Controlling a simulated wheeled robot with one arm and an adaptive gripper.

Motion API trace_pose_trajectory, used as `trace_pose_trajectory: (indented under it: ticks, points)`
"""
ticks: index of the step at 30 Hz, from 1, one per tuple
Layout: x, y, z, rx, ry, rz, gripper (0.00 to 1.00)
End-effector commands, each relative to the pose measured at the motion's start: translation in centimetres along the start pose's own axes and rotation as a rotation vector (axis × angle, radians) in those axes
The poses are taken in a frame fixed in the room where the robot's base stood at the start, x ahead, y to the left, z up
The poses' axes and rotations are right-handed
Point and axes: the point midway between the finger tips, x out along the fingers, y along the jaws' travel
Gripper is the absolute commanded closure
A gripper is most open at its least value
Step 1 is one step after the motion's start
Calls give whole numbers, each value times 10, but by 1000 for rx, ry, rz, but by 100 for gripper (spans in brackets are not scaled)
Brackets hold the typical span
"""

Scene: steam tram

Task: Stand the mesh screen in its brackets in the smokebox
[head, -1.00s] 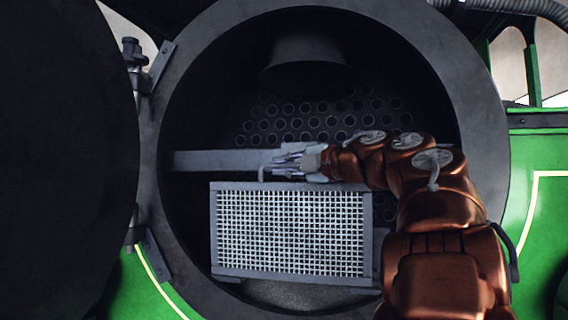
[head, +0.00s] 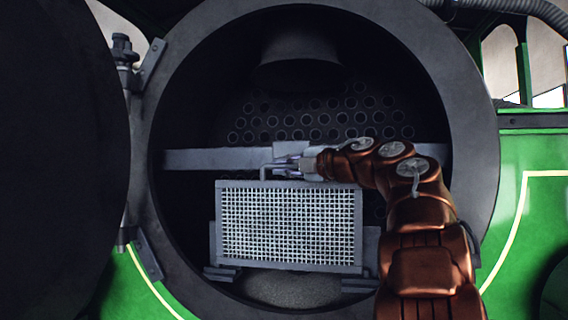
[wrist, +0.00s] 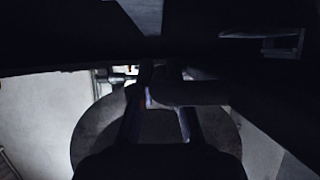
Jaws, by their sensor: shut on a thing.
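The mesh screen (head: 290,225), a pale wire grid in a dark grey frame, stands upright in the lower smokebox. Its bottom edge lies between two brackets, a left one (head: 221,273) and a right one (head: 360,285), with uprights beside its ends. I cannot tell if it rests in them or hangs slightly in front or above. My gripper (head: 284,168) is shut on the screen's handle (head: 264,172) at the top edge. In the dark wrist view my gripper's fingers (wrist: 165,112) show, but the grip is unclear.
The round smokebox rim (head: 478,150) surrounds the opening. A grey crossbar (head: 210,159) runs behind the handle. A dark funnel (head: 297,70) hangs above, before the perforated tube plate (head: 315,118). The open door (head: 55,160) fills the left. My arm enters from lower right.

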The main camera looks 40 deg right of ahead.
Motion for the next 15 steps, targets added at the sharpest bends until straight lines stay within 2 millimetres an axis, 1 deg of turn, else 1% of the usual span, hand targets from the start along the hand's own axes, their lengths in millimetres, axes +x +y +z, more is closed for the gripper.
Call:
trace_pose_trajectory:
  ticks: [1,15]
  points:
    - [2,2,4,0,0,3,100]
    - [14,1,35,3,-2,4,100]
